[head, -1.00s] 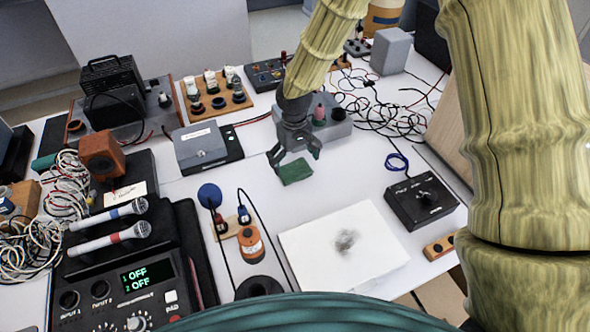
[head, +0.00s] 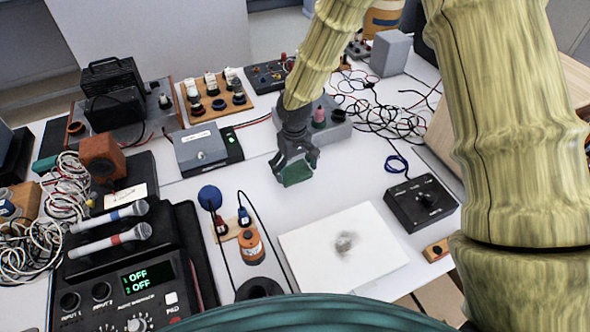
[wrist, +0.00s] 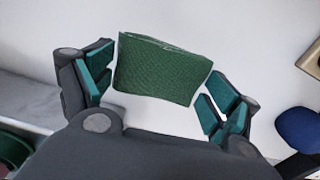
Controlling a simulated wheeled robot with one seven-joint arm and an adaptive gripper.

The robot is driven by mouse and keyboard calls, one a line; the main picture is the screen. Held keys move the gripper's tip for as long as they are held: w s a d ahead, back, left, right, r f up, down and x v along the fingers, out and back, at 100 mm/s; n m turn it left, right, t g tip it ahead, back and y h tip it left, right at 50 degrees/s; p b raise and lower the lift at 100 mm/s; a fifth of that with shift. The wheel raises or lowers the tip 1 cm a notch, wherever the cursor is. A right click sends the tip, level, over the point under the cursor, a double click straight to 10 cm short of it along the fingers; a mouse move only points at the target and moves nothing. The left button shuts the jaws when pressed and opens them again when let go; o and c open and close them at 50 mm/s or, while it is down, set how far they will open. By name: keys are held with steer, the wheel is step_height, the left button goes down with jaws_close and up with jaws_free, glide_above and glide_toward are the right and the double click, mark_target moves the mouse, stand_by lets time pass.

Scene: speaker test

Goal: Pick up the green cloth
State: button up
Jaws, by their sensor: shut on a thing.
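The green cloth (head: 297,175) is a small dark green piece over the white table, near its middle. In the wrist view the cloth (wrist: 160,70) shows as a textured, nearly rectangular piece between the finger pads. My gripper (head: 298,171) points down at the cloth and is shut on it, with one finger at each side; the gripper (wrist: 155,82) also shows in the wrist view. I cannot tell whether the cloth is clear of the table.
A white sheet with a dark smudge (head: 310,255) lies in front. A black box with a knob (head: 422,203) is at right. An orange round device (head: 250,245) and a grey box (head: 199,147) are at left. Tangled cables (head: 385,115) lie behind right.

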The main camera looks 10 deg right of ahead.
mark_target(295, 170)
step_height(295, 170, up, 10)
steer(key=b, duration=0.1)
stand_by(0.4)
steer(key=shift+o, duration=0.3)
steer(key=shift+d, duration=0.1)
steer(key=shift+c, duration=0.3)
